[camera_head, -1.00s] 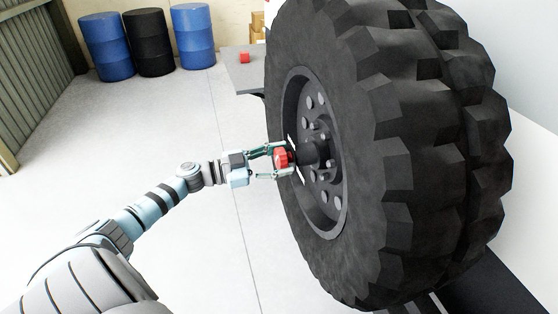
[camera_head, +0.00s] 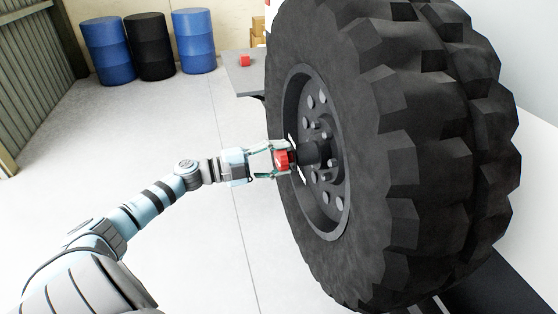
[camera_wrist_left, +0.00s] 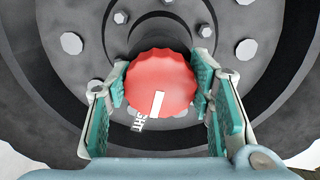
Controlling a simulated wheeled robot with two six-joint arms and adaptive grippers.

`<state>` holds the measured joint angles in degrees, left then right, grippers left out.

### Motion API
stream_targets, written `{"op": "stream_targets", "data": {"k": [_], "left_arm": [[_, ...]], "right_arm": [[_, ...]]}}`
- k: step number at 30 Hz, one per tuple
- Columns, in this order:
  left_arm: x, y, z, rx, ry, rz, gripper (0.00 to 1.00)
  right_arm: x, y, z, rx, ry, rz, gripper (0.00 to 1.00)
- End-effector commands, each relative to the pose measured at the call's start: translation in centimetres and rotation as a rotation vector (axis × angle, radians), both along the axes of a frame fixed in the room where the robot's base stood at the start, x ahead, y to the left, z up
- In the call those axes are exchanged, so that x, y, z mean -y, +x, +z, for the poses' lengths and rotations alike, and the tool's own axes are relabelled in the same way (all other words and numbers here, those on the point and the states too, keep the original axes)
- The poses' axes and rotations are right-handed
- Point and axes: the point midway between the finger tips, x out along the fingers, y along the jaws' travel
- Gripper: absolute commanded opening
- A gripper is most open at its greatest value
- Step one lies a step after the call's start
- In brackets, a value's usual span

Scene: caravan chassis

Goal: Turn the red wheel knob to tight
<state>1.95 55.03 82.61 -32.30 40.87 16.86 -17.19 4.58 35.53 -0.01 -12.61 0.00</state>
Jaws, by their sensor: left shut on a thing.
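The red wheel knob (camera_head: 282,159) sits at the hub of the big black tyre (camera_head: 400,150). In the left wrist view the knob (camera_wrist_left: 162,82) faces the camera, with a white pointer line running down and slightly left from its middle. Beside the line's lower end is white lettering (camera_wrist_left: 138,121), partly hidden by the knob; only the end of a word shows. My left gripper (camera_head: 280,158) is shut on the knob, one finger on each side. In the left wrist view its green pads flank the knob (camera_wrist_left: 160,98). My right gripper is not in view.
Blue and black barrels (camera_head: 149,44) stand at the back left. A small red block (camera_head: 244,60) lies on a grey table (camera_head: 243,82) behind the tyre. The floor (camera_head: 190,120) left of the wheel is clear.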

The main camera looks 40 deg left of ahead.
Motion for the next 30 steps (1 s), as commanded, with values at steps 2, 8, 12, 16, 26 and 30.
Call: {"op": "stream_targets", "data": {"k": [2,8,12,16,26,30], "left_arm": [[-0.03,0.03,0.00,0.024,0.032,0.000,0.20],[-0.05,0.02,0.06,0.066,0.094,0.001,0.20],[-0.05,0.02,0.10,0.080,0.114,0.001,0.20],[-0.06,0.03,0.11,0.085,0.122,0.001,0.20],[-0.06,0.03,0.11,0.085,0.123,0.001,0.53],[-0.04,0.02,0.10,0.084,0.122,0.001,0.69]], "right_arm": [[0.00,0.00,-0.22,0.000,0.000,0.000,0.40],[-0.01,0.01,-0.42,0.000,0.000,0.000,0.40],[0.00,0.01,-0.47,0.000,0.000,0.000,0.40],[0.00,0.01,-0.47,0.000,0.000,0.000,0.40],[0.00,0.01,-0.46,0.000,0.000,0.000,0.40],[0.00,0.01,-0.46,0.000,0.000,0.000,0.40]]}}
